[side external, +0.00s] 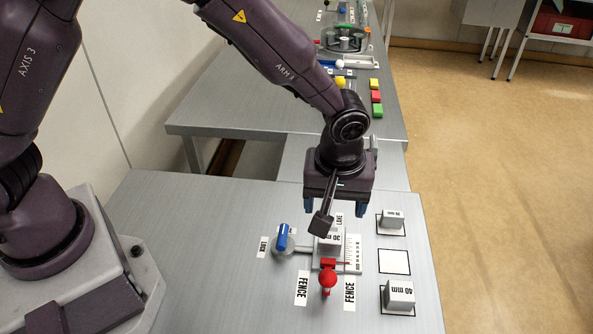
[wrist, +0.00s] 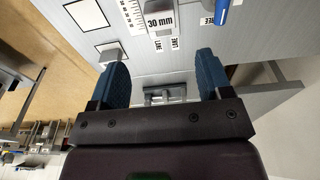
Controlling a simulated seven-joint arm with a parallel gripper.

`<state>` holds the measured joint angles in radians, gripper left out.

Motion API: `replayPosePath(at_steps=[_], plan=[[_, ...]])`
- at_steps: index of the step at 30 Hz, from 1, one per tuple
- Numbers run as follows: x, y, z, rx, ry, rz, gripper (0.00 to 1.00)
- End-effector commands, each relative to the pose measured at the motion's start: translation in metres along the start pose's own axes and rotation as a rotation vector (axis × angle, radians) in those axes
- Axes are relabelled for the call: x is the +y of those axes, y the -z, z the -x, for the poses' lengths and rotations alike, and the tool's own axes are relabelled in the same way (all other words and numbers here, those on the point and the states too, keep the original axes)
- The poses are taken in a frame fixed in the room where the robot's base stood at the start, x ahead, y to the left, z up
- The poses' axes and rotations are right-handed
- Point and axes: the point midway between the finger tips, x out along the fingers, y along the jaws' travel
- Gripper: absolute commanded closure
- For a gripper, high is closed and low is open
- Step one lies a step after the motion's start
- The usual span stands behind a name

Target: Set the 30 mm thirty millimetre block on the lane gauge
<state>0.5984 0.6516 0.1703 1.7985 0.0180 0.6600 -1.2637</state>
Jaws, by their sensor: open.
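The 30 mm block (side external: 328,243), a pale grey block, sits in the lane gauge (side external: 350,268) beside its ruler scale. Its label reads clearly in the wrist view (wrist: 160,21). I cannot tell whether it touches the red-knobbed fence (side external: 327,279). My gripper (side external: 337,208) is above the far end of the gauge, fingers pointing down. In the wrist view my gripper (wrist: 163,75) has its fingers wide apart with nothing between them. The block lies beyond the fingertips, apart from them. My wrist hides part of the gauge in the side view.
A blue lock handle (side external: 283,237) stands left of the gauge. To the right are an empty white square (side external: 394,262), a 60 mm block (side external: 399,293) and a smaller block (side external: 392,218). A further bench (side external: 230,112) with coloured blocks lies behind.

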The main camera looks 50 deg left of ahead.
Motion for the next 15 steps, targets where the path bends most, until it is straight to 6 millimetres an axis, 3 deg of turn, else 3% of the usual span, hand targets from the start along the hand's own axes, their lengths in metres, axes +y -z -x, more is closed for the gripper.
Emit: replayPosePath(at_steps=[5, 8, 11, 15], plan=[[-0.002, 0.002, 0.005, -0.001, -0.005, -0.004, 0.28], [-0.009, 0.011, 0.026, -0.005, -0.030, -0.029, 0.28], [-0.028, 0.026, 0.063, -0.006, -0.077, -0.086, 0.28], [-0.072, 0.043, 0.120, 0.014, -0.154, -0.209, 0.28]])
